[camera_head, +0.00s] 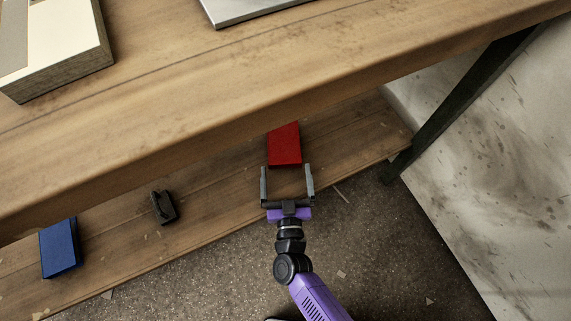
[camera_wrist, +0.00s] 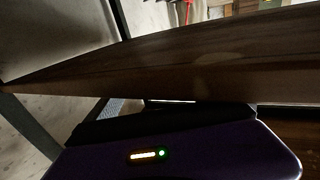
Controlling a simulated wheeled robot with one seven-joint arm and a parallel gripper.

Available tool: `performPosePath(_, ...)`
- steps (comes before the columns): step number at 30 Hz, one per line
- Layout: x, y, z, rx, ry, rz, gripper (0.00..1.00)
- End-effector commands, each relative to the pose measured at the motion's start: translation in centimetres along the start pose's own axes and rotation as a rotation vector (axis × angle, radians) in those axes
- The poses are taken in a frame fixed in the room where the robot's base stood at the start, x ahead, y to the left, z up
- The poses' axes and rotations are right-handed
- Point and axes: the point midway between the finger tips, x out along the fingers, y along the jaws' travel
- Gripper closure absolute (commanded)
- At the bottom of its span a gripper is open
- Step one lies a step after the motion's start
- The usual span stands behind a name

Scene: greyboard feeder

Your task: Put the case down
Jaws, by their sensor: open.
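A red case (camera_head: 284,145) lies on the lower wooden shelf, partly hidden under the edge of the upper tabletop. My gripper (camera_head: 287,172) is open just in front of it, with its two grey fingers apart and pointing toward the case. A blue case (camera_head: 60,248) lies on the same shelf at the far left. In the wrist view my own purple housing fills the lower part, and neither case is clearly seen.
A small black object (camera_head: 163,207) sits on the lower shelf (camera_head: 215,215) between the two cases. The thick upper tabletop (camera_head: 250,85) overhangs the shelf. It carries a pale block (camera_head: 60,50) and a grey sheet (camera_head: 245,8). A dark table leg (camera_head: 450,110) stands at right.

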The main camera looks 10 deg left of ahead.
Motion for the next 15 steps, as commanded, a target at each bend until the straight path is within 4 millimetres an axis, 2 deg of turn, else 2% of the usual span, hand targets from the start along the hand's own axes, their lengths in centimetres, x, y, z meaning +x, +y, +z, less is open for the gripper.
performPosePath(3, -2.7, 0.1, -0.3, -0.001, -0.003, 0.000, 0.00)
performPosePath(9, -6.6, 0.1, -0.3, 0.000, -0.002, 0.001, 0.00)
performPosePath(15, -8.9, 0.1, -0.1, 0.001, -0.001, 0.001, 0.00)
